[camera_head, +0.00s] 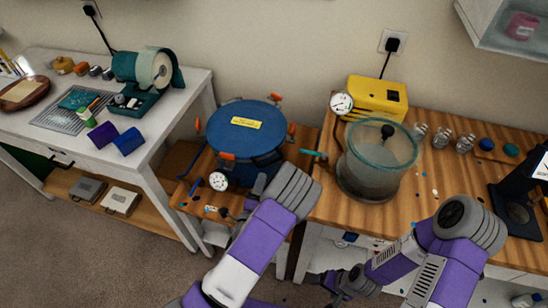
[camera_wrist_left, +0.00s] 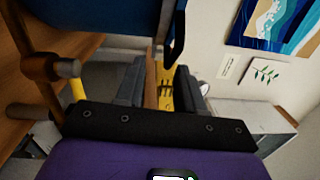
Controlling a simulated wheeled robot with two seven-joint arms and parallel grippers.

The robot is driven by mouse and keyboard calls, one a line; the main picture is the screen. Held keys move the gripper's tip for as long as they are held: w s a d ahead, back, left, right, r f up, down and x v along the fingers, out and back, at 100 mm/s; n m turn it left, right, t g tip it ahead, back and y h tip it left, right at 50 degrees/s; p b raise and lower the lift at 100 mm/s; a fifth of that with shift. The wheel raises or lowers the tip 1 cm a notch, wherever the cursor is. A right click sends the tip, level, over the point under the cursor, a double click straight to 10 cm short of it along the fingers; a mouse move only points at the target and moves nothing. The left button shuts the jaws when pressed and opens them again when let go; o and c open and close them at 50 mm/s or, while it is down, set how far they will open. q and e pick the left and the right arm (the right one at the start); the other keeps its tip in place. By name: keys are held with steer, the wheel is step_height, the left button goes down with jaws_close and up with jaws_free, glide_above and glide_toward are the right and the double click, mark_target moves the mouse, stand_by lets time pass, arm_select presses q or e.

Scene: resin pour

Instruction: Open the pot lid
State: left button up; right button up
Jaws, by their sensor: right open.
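The pot (camera_head: 243,165) is blue, with a round blue lid (camera_head: 240,116) lying closed on top and a yellow label on it. Orange-tipped clamps stand around the rim, and a dial gauge (camera_head: 218,181) sits at its front. My left gripper (camera_head: 250,186) is low at the pot's front right, its tips partly hidden by my wrist. In the left wrist view its dark fingers (camera_wrist_left: 159,88) stand apart; whether anything is between them is unclear. A blue part of the pot (camera_wrist_left: 95,18) and a clamp (camera_wrist_left: 40,68) are close by. My right gripper (camera_head: 343,279) is open, low in front of the right bench.
The wooden bench (camera_head: 440,205) on the right holds a glass chamber (camera_head: 375,165), a yellow pump (camera_head: 377,97), small jars and a dark stand. A white table (camera_head: 60,125) on the left holds a teal machine and purple and blue blocks. Carpet is clear in front.

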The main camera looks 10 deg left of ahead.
mark_target(270, 162)
arm_select(q)
steer(key=shift+m+t+h, duration=0.3)
steer(key=shift+m+t, duration=0.1)
steer(key=shift+m, duration=0.2)
steer(key=w, duration=0.2)
steer(key=w+r, duration=0.1)
steer(key=w, duration=0.2)
steer(key=w+d+r, duration=0.1)
steer(key=w, duration=0.2)
steer(key=shift+r, duration=0.2)
steer(key=shift+c, duration=0.5)
jaws_close()
